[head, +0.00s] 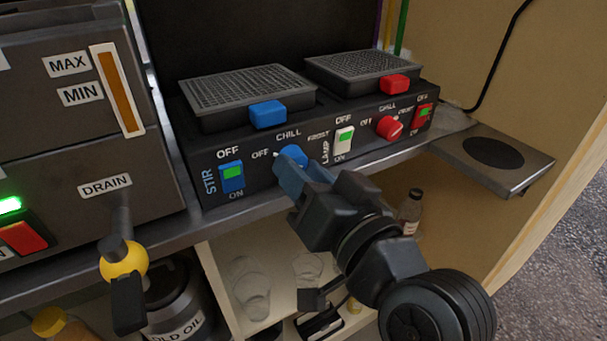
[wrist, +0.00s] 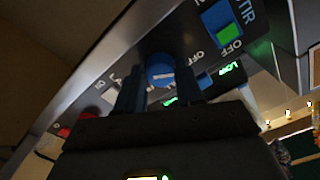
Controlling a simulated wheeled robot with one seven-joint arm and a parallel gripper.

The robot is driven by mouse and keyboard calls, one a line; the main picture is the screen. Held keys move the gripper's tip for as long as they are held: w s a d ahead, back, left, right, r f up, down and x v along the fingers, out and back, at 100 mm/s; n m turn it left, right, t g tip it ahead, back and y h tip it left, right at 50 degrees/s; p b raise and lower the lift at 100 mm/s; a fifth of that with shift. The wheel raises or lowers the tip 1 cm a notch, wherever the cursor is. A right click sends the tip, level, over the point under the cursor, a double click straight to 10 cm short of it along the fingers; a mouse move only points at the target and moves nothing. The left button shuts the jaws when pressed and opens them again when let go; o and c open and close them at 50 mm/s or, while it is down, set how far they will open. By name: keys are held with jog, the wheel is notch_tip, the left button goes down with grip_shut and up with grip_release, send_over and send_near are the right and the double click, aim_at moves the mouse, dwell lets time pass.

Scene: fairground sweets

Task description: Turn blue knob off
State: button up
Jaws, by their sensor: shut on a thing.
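The blue knob (head: 293,156) is on the front of the black control panel, with OFF to its left, CHILL above and FROST to its right. My gripper (head: 288,170) is at the knob, its fingers shut on it; the fingers and hand hide its lower part in the head view. In the wrist view the blue knob (wrist: 160,72) sits between the two fingers of my gripper (wrist: 160,85). Its pale pointer mark shows there. In the head view a light mark on the knob's left side appears to face OFF, but I cannot tell its exact setting.
A blue STIR switch (head: 232,176) is left of the knob, and a white LAMP switch (head: 344,138) is close on the right. A red knob (head: 389,128) and red switch (head: 423,116) are farther right. A drain valve with a yellow ball (head: 123,260) stands at the left.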

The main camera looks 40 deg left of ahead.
jog(key=shift+f, duration=0.1)
jog(key=o, duration=1)
jog(key=v, duration=0.7)
jog(key=shift+s+d, duration=0.15)
jog(key=shift+d, duration=0.2)
